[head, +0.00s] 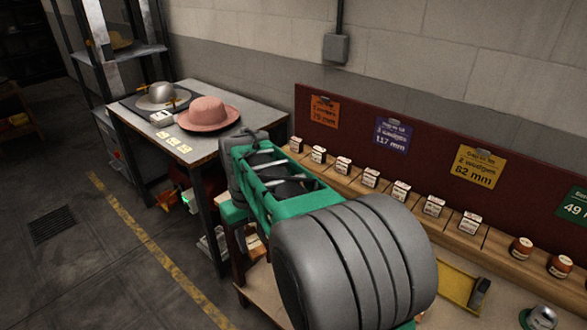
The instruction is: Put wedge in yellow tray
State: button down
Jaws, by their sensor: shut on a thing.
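A yellow tray (452,284) lies on the pale bench at the lower right, partly hidden by my arm. A small dark grey piece (479,293) shows at its right end; I cannot tell what it is. I cannot make out the wedge. My green and grey arm fills the lower middle of the view. My gripper and whatever it holds do not show; the arm or the picture edge hides them.
A wooden ledge (407,211) with several small labelled blocks and jars runs below a dark red board (350,130) with coloured cards. A grey domed object (541,318) sits at the lower right. A side table (246,112) holds a pink hat (208,112) and a grey hat (160,96).

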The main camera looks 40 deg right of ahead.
jog(key=s+d+f+m+b, duration=0.1)
jog(key=s+d+m, duration=0.3)
jog(key=d, duration=0.5)
jog(key=s+d+m+b, duration=0.1)
jog(key=s+d, duration=0.5)
jog(key=d, duration=0.2)
jog(key=s+d+f+m+b, duration=0.1)
jog(key=s+d+m, duration=0.3)
jog(key=d, duration=0.5)
jog(key=s+d+m+b, duration=0.1)
jog(key=s+d+m, duration=0.3)
jog(key=s, duration=1.1)
jog(key=s+d+m+b, duration=0.15)
jog(key=s+d, duration=0.45)
jog(key=s, duration=0.9)
jog(key=p, duration=0.3)
send_over(450, 281)
jog(key=shift+m, duration=0.25)
notch_tip(450, 281, down, 10)
jog(key=shift+s+f, duration=0.1)
jog(key=shift+s, duration=0.05)
notch_tip(450, 281, down, 4)
jog(key=shift+d+r+p, duration=0.1)
jog(key=shift+r+p, duration=0.15)
jog(key=shift+p, duration=0.3)
jog(key=shift+f, duration=0.15)
